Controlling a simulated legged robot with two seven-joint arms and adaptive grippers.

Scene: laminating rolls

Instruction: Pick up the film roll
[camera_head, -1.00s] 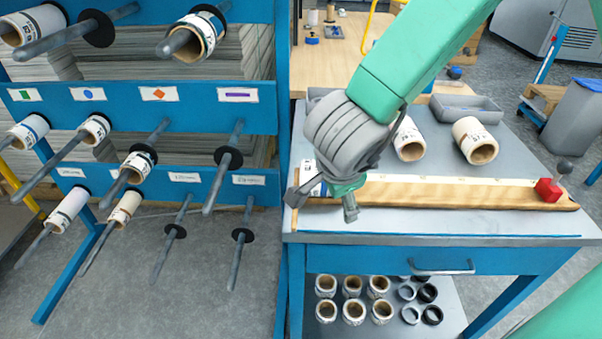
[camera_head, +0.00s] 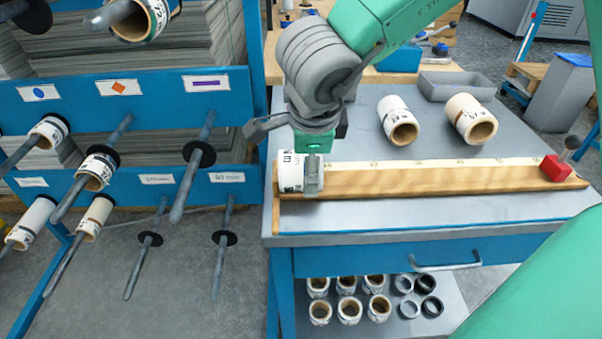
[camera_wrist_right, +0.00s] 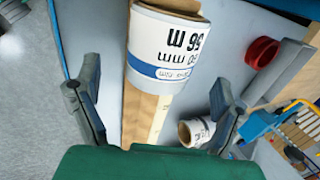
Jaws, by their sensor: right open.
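A white film roll (camera_head: 290,172) with printed lettering lies at the left end of the wooden measuring board on the workbench. My right gripper (camera_head: 284,158) is over it, pointing down, with one finger left of the roll and the other in front of its right end. In the right wrist view, the open gripper (camera_wrist_right: 155,108) has its fingers wide apart, and the film roll (camera_wrist_right: 165,48), with black print and a blue band, is ahead between them. No contact can be made out. My left gripper is not in view.
The measuring board (camera_head: 430,180) has a red stop (camera_head: 556,168) at its right end. Two more rolls, (camera_head: 398,122) and another roll (camera_head: 470,118), lie behind it near a grey tray (camera_head: 456,85). A blue rack (camera_head: 150,95) with protruding rods stands left of the bench.

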